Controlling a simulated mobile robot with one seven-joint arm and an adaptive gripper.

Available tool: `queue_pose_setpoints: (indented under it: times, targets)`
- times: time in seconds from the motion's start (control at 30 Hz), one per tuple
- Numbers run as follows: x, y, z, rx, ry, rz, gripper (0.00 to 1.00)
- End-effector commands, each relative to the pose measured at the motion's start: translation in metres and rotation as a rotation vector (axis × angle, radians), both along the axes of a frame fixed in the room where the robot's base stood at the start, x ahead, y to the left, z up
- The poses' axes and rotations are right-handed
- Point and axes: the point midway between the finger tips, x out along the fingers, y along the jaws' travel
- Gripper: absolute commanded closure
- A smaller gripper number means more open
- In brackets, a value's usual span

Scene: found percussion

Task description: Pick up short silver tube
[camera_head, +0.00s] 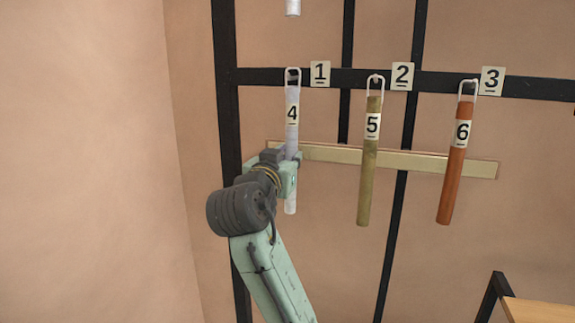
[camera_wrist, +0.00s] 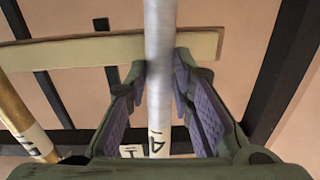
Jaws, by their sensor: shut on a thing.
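The silver tube (camera_head: 291,138) with the label 4 hangs upright by a wire loop from the dark upper bar, at the left of the row. My gripper (camera_head: 291,165) is at its lower half, shut on it, and hides part of it; its lower end shows below the gripper. In the wrist view the tube (camera_wrist: 160,30) runs between the two purple-padded fingers of my gripper (camera_wrist: 160,72). The loop is still on its hook as far as I can see.
An olive-gold tube (camera_head: 368,175) labelled 5 and a copper-red tube (camera_head: 455,180) labelled 6 hang to the right. A pale wooden slat (camera_head: 420,163) runs behind them on dark bars (camera_head: 227,110). A wooden-topped table (camera_head: 540,312) stands at lower right.

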Motion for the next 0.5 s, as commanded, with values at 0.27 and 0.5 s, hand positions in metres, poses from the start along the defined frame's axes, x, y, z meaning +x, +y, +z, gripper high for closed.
queue_pose_setpoints:
  times: [0.27, 0.5]
  targets:
    - [-0.050, 0.016, 0.001, 0.001, -0.008, 0.006, 1.00]
    - [-0.119, 0.037, 0.002, -0.001, -0.010, 0.008, 1.00]
